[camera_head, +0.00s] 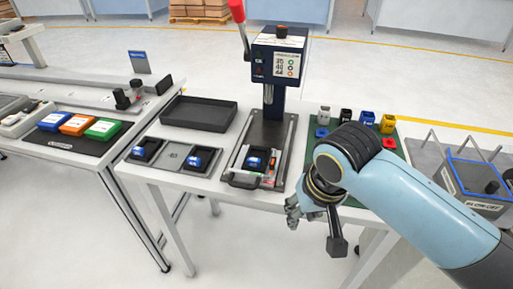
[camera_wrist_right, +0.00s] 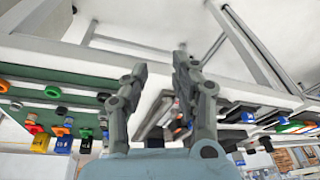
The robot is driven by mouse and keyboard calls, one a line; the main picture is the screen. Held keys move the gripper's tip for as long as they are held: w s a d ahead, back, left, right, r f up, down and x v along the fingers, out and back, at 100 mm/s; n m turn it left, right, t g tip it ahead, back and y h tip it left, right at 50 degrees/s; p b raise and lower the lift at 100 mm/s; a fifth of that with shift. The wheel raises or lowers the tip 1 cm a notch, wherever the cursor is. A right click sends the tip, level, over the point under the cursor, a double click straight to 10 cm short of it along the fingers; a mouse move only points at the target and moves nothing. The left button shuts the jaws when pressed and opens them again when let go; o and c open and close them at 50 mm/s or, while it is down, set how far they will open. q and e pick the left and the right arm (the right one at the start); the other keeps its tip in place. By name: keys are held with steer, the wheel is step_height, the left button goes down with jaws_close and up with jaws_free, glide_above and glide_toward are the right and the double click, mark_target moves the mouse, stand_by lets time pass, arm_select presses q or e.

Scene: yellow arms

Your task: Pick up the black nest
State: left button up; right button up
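Black nests with blue parts in them stand on the middle table in the head view. One (camera_head: 137,157) is at the left end of a grey plate, and another (camera_head: 191,170) is at its right end. A third black holder with a blue part (camera_head: 253,162) is under the press. My right gripper (camera_head: 293,212) hangs in front of the table's front edge, right of the press, apart from all nests. In the right wrist view its two fingers (camera_wrist_right: 160,66) stand apart with nothing between them. My left gripper is in neither view.
The press (camera_head: 277,60) with a red-knobbed lever rises mid-table. A black tray (camera_head: 199,113) lies left of it. A green mat with coloured cups (camera_head: 387,124) is partly hidden by my right arm. A blue-rimmed bin (camera_head: 475,183) stands right.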

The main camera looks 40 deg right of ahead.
steer(key=w+r+m, duration=0.5)
steer(key=w+m, duration=0.1)
steer(key=m+g+y+p, duration=0.2)
steer(key=m, duration=1.4)
glide_toward(254, 159)
steer(key=f, duration=0.6)
steer(key=a+f, duration=0.1)
steer(key=f, duration=0.2)
steer(key=shift+w+a+f, duration=0.1)
steer(key=shift+w+f, duration=0.1)
steer(key=shift+w, duration=0.15)
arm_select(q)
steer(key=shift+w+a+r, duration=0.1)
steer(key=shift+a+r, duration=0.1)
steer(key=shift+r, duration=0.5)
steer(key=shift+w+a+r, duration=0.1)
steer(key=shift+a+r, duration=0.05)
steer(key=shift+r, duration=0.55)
arm_select(e)
steer(key=shift+h, duration=0.3)
jaws_close()
